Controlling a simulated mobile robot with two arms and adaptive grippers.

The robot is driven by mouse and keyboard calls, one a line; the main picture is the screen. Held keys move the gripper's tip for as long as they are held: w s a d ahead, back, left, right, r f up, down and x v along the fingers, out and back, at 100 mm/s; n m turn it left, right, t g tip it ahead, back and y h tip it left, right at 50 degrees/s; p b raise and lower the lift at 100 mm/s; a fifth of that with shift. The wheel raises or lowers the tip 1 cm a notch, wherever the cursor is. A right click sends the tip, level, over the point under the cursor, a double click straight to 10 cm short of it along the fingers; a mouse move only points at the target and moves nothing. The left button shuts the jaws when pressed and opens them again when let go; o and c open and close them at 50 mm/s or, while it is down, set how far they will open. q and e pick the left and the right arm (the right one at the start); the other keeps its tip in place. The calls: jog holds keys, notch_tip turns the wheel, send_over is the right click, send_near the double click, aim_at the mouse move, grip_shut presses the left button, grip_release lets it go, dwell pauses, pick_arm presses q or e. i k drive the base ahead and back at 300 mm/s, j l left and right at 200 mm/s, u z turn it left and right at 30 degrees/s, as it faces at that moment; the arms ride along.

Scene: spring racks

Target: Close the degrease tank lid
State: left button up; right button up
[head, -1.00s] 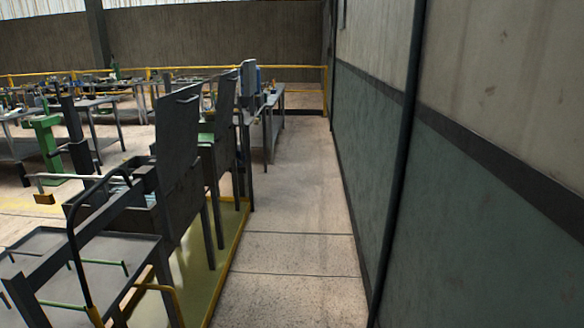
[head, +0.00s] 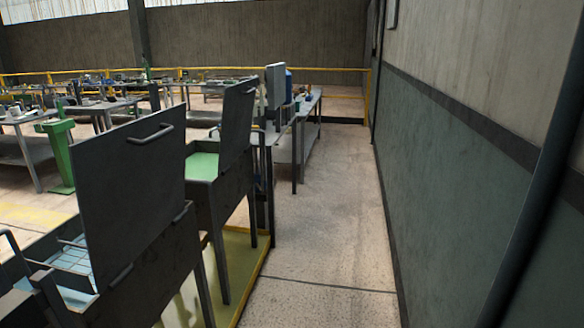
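Two dark grey tanks on legs stand in a row at the left, both with lids raised upright. The nearer tank (head: 155,272) has a light blue inside with a wire rack in it; its open lid (head: 130,190) has a bar handle near the top. The farther tank (head: 229,192) shows a green inside, and its lid (head: 238,122) is also up. I see no readable label, so I cannot tell which is the degrease tank. Neither of my grippers is in view.
A yellow-edged floor tray (head: 254,275) lies under the tanks. A clear concrete aisle (head: 320,225) runs between them and the green-grey wall (head: 450,210) at right. Beyond are a grey bench (head: 307,106), a green stand (head: 60,150) and a yellow railing.

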aim_at(238, 106)
jog(key=i+l+u, duration=0.4)
jog(key=i, duration=0.25)
jog(key=i+l+u, duration=0.35)
jog(key=i+l, duration=0.2)
jog(key=i+l+u, duration=0.1)
jog(key=u, duration=0.35)
jog(key=i+l+u, duration=0.15)
jog(key=u, duration=0.25)
